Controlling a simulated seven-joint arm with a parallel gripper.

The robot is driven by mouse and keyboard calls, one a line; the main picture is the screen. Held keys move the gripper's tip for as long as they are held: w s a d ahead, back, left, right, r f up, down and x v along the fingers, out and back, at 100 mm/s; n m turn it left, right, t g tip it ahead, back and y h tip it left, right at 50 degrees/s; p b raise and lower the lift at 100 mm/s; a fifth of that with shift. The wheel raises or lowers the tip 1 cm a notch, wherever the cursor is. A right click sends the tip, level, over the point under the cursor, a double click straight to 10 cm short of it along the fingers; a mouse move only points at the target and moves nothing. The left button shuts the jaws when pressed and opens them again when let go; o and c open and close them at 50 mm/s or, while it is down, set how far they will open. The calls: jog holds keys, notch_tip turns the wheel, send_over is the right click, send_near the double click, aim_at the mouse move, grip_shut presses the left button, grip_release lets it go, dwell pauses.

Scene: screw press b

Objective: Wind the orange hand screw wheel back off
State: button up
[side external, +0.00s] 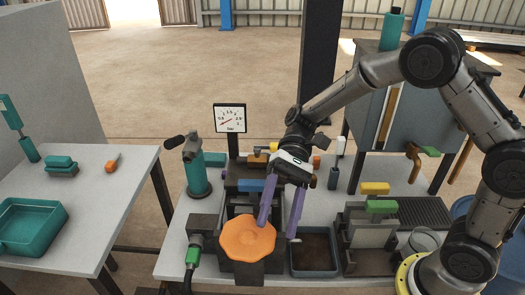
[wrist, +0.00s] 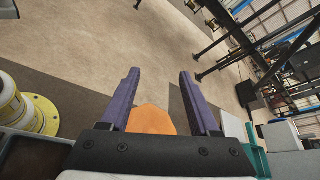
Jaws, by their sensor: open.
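The orange hand screw wheel (side external: 247,239) sits on the front of the dark press (side external: 243,271) in the side view. It is lobed and faces the camera. My gripper (side external: 277,231) is open, with its two purple fingers pointing down beside and over the wheel's right edge. The left finger overlaps the wheel's upper right rim in the picture; I cannot tell whether it touches. The right finger stands to the right of the wheel, apart from it. In the wrist view part of the orange wheel (wrist: 151,120) shows between the open fingers, its lower part hidden by the gripper body.
A dark open tray (side external: 314,252) lies right of the press. A grey block with a green top (side external: 381,207) stands further right. A teal pillar tool (side external: 195,172) and a dial gauge (side external: 230,118) stand behind left. A side table (side external: 95,215) is at left.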

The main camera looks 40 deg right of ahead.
jog(key=w+d+r+n+t+h, duration=0.1)
jog(key=w+r+n+t+h, duration=0.2)
jog(key=n, duration=1)
jog(key=w+d+r+n+t+h, duration=0.1)
jog(key=w+r+n+t+h, duration=0.2)
jog(key=n, duration=0.9)
notch_tip(320, 180, up, 4)
jog(key=t+h, duration=0.1)
jog(key=h, duration=0.4)
jog(key=shift+w+f+n+h, duration=0.15)
jog(key=shift+w+n+h, duration=0.15)
jog(key=shift+w+n, duration=0.1)
jog(key=shift+d, duration=0.1)
